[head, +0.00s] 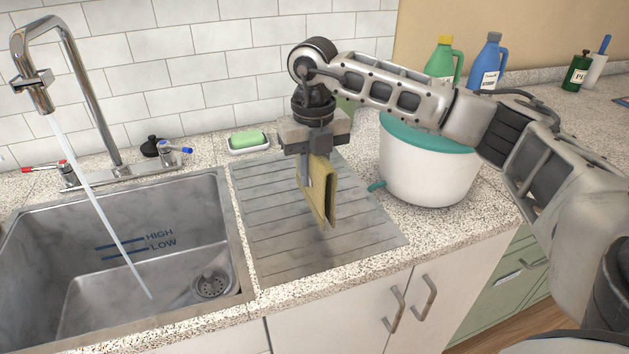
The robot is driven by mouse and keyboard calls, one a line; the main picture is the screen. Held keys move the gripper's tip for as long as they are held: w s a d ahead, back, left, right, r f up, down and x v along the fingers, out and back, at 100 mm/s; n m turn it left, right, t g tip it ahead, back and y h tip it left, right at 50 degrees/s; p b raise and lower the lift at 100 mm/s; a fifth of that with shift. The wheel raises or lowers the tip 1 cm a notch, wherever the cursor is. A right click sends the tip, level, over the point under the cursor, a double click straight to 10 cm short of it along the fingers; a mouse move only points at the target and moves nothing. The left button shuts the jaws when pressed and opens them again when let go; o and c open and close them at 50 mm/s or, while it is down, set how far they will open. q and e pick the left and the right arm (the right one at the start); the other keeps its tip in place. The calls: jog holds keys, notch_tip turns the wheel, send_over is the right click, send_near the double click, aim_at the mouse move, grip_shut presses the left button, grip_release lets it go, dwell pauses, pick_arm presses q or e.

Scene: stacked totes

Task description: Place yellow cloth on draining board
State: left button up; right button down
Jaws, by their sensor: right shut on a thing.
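A folded yellow cloth (323,196) hangs from my right gripper (308,172) in the head view. The gripper points down and is shut on the cloth's upper part. The cloth hangs upright over the middle of the grey ridged draining board (275,243), with a soft shadow near its lower edge. I cannot tell for sure whether its lower edge touches the board. My left gripper is not in view.
The steel sink (120,270) is left of the board, with water running from the tap (75,95). Green soap (248,139) sits in a dish behind the board. A white tub with teal rim (425,170) stands close on the right. Bottles (487,65) stand farther back.

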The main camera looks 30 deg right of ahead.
jog(key=f, duration=0.1)
jog(key=f+p, duration=0.1)
jog(key=shift+w+d+f, duration=0.1)
jog(key=shift+d+f, duration=0.15)
jog(key=shift+f, duration=0.4)
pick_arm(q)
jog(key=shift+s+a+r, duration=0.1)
pick_arm(e)
jog(key=shift+f, duration=0.15)
jog(key=shift+f, duration=0.1)
jog(key=c, duration=1.3)
grip_release()
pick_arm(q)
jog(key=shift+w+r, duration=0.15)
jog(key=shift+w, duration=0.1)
pick_arm(e)
jog(key=shift+o, duration=0.2)
